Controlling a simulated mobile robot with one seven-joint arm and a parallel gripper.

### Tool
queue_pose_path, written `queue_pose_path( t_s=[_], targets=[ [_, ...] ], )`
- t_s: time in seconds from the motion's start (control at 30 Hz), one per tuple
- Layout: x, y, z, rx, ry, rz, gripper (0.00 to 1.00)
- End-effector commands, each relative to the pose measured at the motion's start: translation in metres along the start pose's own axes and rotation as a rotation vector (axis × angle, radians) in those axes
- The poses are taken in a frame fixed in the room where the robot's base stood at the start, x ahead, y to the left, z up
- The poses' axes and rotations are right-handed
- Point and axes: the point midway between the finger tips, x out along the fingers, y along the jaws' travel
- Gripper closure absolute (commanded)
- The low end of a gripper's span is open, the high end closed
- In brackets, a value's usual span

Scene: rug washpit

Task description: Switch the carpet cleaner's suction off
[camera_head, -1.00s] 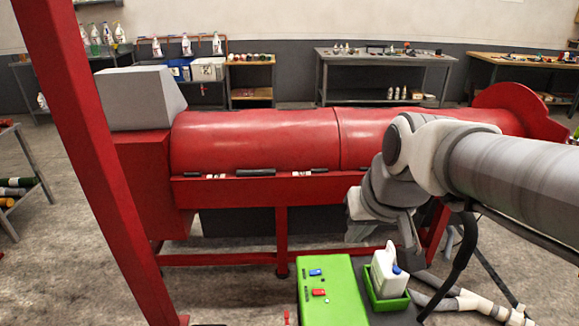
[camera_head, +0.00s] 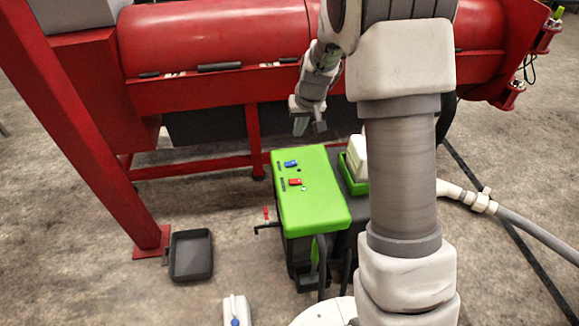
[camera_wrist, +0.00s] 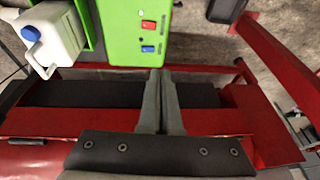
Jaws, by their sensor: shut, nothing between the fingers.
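The carpet cleaner (camera_head: 315,210) is a box with a bright green top, standing in front of a large red machine. Its top carries a blue switch (camera_head: 291,163) and a red switch (camera_head: 295,182). In the wrist view the red switch (camera_wrist: 148,25) and the blue switch (camera_wrist: 147,49) show on the green panel (camera_wrist: 122,30). Their labels are too small to read. My gripper (camera_head: 301,126) is shut and empty, apart from the panel near its far edge. In the wrist view its fingertips (camera_wrist: 160,72) point toward the blue switch and are closed together.
A white jug with a blue cap (camera_wrist: 50,38) stands beside the panel, partly behind my arm in the head view. The red drum machine (camera_head: 215,40) lies close behind. A black tray (camera_head: 191,256) and a white bottle (camera_head: 236,308) are on the floor.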

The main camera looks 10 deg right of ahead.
Motion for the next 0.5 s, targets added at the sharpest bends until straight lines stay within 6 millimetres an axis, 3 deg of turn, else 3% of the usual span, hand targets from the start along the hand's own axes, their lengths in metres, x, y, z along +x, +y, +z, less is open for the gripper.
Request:
queue_pose_path(
  t_s=[0.03,0.2,0.33,0.5],
  targets=[
    [0.032,0.004,0.003,-0.001,-0.012,0.006,1.0],
    [0.097,0.015,0.005,-0.004,-0.029,0.023,1.0],
    [0.129,0.021,0.008,-0.008,-0.036,0.034,1.0],
    [0.146,0.024,0.009,-0.009,-0.038,0.039,1.0]
  ],
)
